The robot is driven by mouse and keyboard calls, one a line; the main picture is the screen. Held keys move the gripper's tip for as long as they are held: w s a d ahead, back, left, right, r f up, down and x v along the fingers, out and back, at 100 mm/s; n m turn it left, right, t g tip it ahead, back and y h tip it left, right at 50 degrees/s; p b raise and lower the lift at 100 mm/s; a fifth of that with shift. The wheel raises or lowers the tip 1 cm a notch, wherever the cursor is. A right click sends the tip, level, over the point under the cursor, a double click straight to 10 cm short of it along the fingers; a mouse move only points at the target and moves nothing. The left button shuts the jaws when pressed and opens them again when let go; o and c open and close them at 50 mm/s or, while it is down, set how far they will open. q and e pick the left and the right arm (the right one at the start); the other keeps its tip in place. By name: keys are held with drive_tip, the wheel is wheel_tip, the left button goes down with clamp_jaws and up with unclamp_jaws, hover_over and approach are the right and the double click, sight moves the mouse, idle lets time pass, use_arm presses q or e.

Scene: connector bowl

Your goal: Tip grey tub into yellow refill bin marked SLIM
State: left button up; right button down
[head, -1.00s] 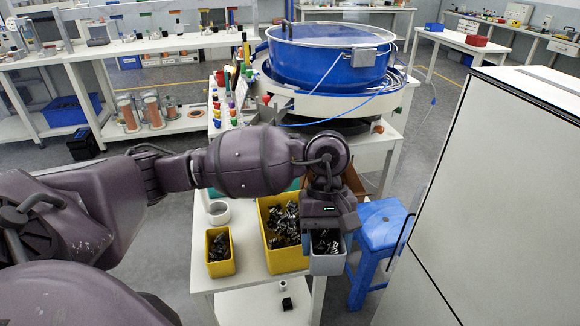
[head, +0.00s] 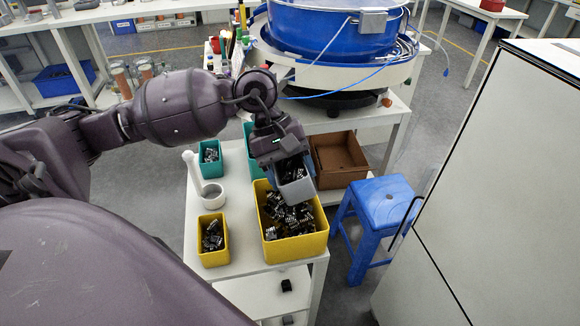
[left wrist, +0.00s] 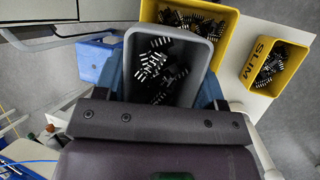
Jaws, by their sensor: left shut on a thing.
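My left gripper (head: 287,168) is shut on the grey tub (head: 298,190), which hangs tilted above the back part of the large yellow bin (head: 298,249). In the left wrist view the grey tub (left wrist: 187,98) still holds black and silver connectors. The large yellow bin (left wrist: 227,32) also holds many connectors; no marking on it is readable. The small yellow bin (head: 215,259) stands to its left on the white table. In the left wrist view this small yellow bin (left wrist: 252,62) bears the word SLIM and has connectors inside. My right gripper is not in view.
A white mortar-like cup (head: 212,195) and a teal bin (head: 210,152) stand behind the small bin. An empty brown box (head: 340,160) is at the back right. A blue stool (head: 383,203) and a white cabinet (head: 490,190) are to the right.

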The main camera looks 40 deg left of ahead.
use_arm(q)
drive_tip(key=shift+w+d+f+m+t+h+b, duration=0.15)
drive_tip(key=shift+f+m+t+h+b, duration=0.2)
drive_tip(key=shift+f+t+h, duration=0.7)
drive_tip(key=shift+t+h, duration=0.25)
drive_tip(key=shift+h, duration=0.2)
drive_tip(key=shift+w+d+m+t+h+b, duration=0.1)
drive_tip(key=shift+w+m+t+h+b, duration=0.15)
drive_tip(key=shift+t+h+b, duration=0.45)
drive_tip(key=shift+d+f+m+t+h+b, duration=0.15)
drive_tip(key=shift+m+t+h+b, duration=0.3)
drive_tip(key=shift+t+h, duration=0.55)
drive_tip(key=shift+w+f+t+h+b, duration=0.1)
drive_tip(key=shift+f+t+h+b, duration=0.2)
drive_tip(key=shift+b, duration=0.85)
drive_tip(key=shift+w+r+m+t+h+b, duration=0.1)
drive_tip(key=shift+r+m+t+h+b, duration=0.15)
drive_tip(key=shift+h+b, duration=0.4)
drive_tip(key=shift+r+m+t+h+b, duration=0.3)
drive_tip(key=shift+r+t+h+b, duration=0.05)
drive_tip(key=shift+b, duration=0.3)
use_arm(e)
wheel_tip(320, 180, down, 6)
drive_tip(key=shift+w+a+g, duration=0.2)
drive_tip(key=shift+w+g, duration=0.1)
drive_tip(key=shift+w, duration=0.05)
use_arm(q)
drive_tip(key=shift+r, duration=0.1)
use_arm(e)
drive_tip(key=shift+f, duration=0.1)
